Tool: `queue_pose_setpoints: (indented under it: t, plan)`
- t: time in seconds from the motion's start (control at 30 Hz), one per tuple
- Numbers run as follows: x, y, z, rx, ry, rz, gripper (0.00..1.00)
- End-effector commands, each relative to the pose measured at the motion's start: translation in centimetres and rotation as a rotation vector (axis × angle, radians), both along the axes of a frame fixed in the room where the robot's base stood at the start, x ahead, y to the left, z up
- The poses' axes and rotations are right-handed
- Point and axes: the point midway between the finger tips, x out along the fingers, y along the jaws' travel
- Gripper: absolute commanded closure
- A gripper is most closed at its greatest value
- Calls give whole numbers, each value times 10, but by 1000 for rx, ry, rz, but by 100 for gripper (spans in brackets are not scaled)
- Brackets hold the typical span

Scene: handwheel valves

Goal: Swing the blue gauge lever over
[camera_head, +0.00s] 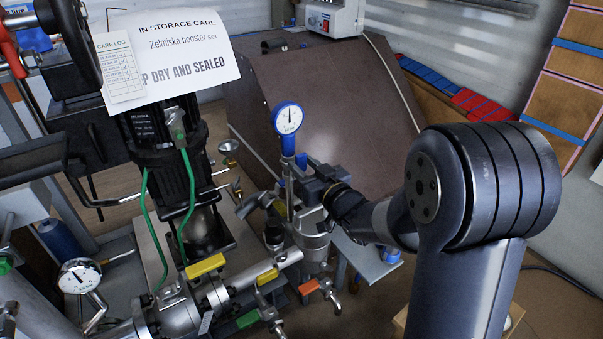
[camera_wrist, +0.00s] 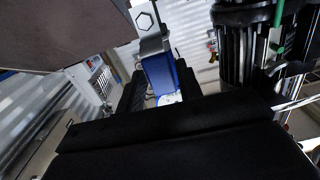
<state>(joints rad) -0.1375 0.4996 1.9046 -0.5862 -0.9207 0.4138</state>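The blue gauge lever (camera_wrist: 160,74) shows in the wrist view as a blue sleeve below a bare metal end with a hex nut (camera_wrist: 147,21). In the head view the round gauge (camera_head: 288,118), with a blue rim and white face, stands upright on a blue stem above the valve. My gripper (camera_head: 308,172) is at the valve just below and right of the gauge. In the wrist view the black fingers of my gripper (camera_wrist: 160,92) are spread, one on each side of the blue sleeve. Firm contact is not visible.
A black motor (camera_head: 165,125) with a paper sign (camera_head: 180,45) stands left. Below are pipes with a yellow-handled valve (camera_head: 205,265) and an orange-handled one (camera_head: 310,286). A second gauge (camera_head: 79,276) is lower left. A brown panel (camera_head: 320,95) stands behind.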

Motion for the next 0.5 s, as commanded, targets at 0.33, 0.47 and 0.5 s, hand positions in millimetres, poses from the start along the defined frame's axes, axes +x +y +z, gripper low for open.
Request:
queue_pose_setpoints:
  t: [0.33,0.47,0.5]
  plan:
    - [0,-1,1,3,-1,-1,52]
    - [-3,-3,1,3,0,-2,52]
    - [-6,-6,2,3,0,-2,52]
